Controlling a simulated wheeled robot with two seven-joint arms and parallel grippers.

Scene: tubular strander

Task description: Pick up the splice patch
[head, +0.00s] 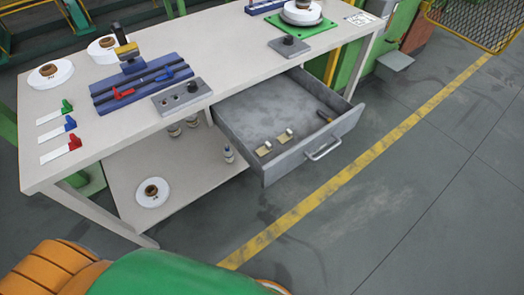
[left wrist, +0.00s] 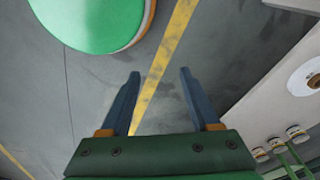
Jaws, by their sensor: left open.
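Two small tan pieces with white tops, which look like splice patches, lie in the open grey drawer (head: 262,112) in the head view. One patch (head: 264,149) is close to the drawer's front left corner. The other patch (head: 285,136) lies just right of and behind it. My left gripper (left wrist: 156,75) shows in the left wrist view with its two blue fingers apart and nothing between them. Below it is bare floor with a yellow line. No patch shows in the left wrist view, and my right gripper is in neither view.
A dark-handled tool (head: 325,116) lies at the drawer's right side. The workbench (head: 215,45) holds a blue fixture (head: 140,88), spools and coloured clamps. Its lower shelf (head: 185,185) holds a spool (head: 152,192) and bottles. The floor before the drawer is clear.

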